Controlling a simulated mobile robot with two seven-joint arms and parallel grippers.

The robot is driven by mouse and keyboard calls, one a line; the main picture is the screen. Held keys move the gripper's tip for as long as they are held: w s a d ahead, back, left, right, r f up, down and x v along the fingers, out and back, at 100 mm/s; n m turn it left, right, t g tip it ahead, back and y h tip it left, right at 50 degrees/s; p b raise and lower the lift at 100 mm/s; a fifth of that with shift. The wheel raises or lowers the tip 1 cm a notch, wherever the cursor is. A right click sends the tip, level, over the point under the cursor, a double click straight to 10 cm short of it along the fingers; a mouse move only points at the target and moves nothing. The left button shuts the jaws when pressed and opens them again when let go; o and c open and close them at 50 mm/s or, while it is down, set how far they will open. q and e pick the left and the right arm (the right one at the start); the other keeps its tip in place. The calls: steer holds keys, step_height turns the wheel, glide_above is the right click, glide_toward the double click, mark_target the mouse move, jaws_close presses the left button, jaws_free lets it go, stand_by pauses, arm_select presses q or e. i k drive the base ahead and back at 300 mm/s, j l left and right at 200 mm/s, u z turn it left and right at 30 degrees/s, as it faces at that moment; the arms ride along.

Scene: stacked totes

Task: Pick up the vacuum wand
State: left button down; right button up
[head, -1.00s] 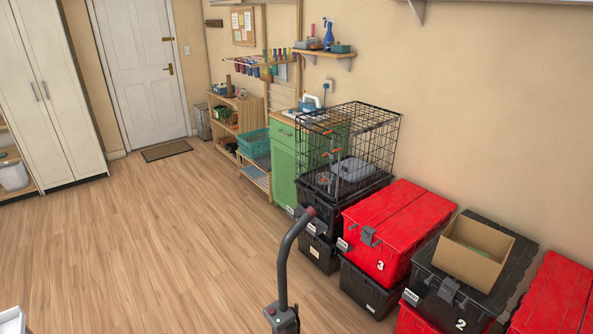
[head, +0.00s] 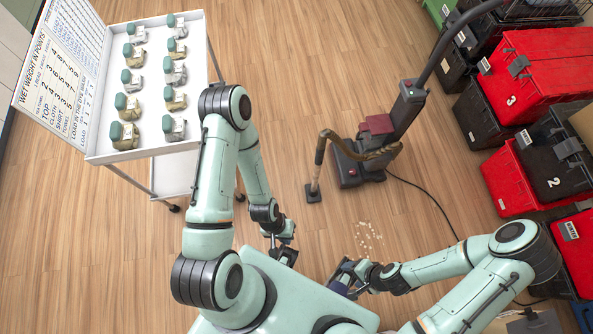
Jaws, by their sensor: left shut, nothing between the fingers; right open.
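The vacuum wand (head: 318,172) stands on the floor near the centre of the head view, a short tan tube with a dark flat nozzle at its lower end. A brown hose joins its top to the dark upright vacuum cleaner (head: 400,110) on its right. My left gripper (head: 283,254) is shut and empty, low in front of my body and nearer to me than the wand. My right gripper (head: 346,274) is open and empty, to the right of the left one. Both grippers are apart from the wand.
A white cart (head: 150,153) with several teal-capped items and a sign board stands at the left. Red and black totes (head: 520,75) are stacked along the right. Pale crumbs (head: 369,237) lie on the floor, and a black cord runs right of the vacuum.

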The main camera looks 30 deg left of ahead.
mark_target(313, 190)
steer(key=k+j+u, duration=0.25)
steer(key=k+j, duration=0.2)
steer(key=k+j+z, duration=0.1)
steer(key=z, duration=0.85)
steer(key=k+j, duration=0.2)
steer(key=k, duration=0.2)
steer(key=k+j, duration=0.15)
steer(key=k, duration=0.25)
steer(key=k+j, duration=0.2)
steer(key=k, duration=0.2)
